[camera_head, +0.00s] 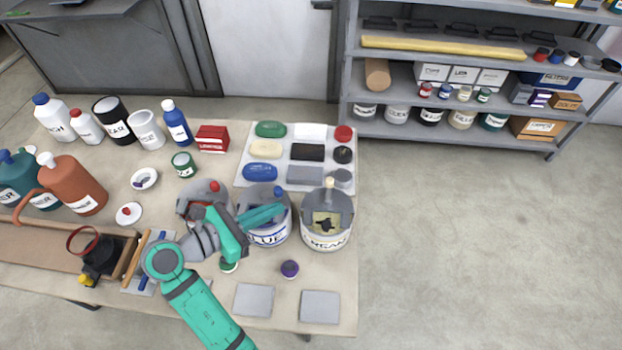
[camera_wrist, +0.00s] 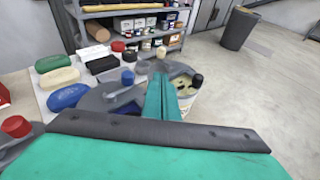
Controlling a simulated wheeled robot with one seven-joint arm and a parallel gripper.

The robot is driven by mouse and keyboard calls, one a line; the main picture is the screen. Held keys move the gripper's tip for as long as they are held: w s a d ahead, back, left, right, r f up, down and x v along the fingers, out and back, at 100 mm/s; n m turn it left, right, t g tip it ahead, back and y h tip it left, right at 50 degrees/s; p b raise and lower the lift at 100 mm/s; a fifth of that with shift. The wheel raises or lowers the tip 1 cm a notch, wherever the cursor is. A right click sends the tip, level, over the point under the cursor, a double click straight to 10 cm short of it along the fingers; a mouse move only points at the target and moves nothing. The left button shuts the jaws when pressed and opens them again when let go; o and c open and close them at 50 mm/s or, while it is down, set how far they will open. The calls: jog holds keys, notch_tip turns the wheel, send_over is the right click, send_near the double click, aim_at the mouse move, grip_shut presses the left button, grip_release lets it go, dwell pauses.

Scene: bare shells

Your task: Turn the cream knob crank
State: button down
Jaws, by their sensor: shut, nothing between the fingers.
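The cream tin (camera_head: 325,241) stands at the table's right edge. A grey crank fitting sits on its top, with the cream knob (camera_head: 330,183) upright at the far side. The knob also shows in the wrist view (camera_wrist: 162,53), just beyond my fingertips. My gripper (camera_head: 284,208) is shut and empty, above the blue tin (camera_head: 268,237), with its fingers pointing right toward the cream tin. It shows apart from the cream knob in the head view. In the wrist view, my fingers (camera_wrist: 168,80) hide part of the cream tin's top. A black knob-like part (camera_wrist: 197,80) shows there.
The blue knob (camera_head: 279,190) and the red knob (camera_head: 214,186) stand on neighbouring cranks. A tray (camera_head: 240,180) of coloured blocks lies behind the tins. Two grey plates (camera_head: 320,306) lie in front. Open floor lies right of the table.

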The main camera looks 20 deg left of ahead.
send_near(326, 184)
jog(key=x, duration=0.5)
jog(key=shift+f, duration=0.15)
jog(key=shift+w+d, duration=0.3)
jog(key=shift+w, duration=0.15)
jog(key=shift+w+m+h, duration=0.15)
jog(key=shift+m+h, duration=0.15)
jog(key=shift+h, duration=0.1)
jog(key=shift+g, duration=0.3)
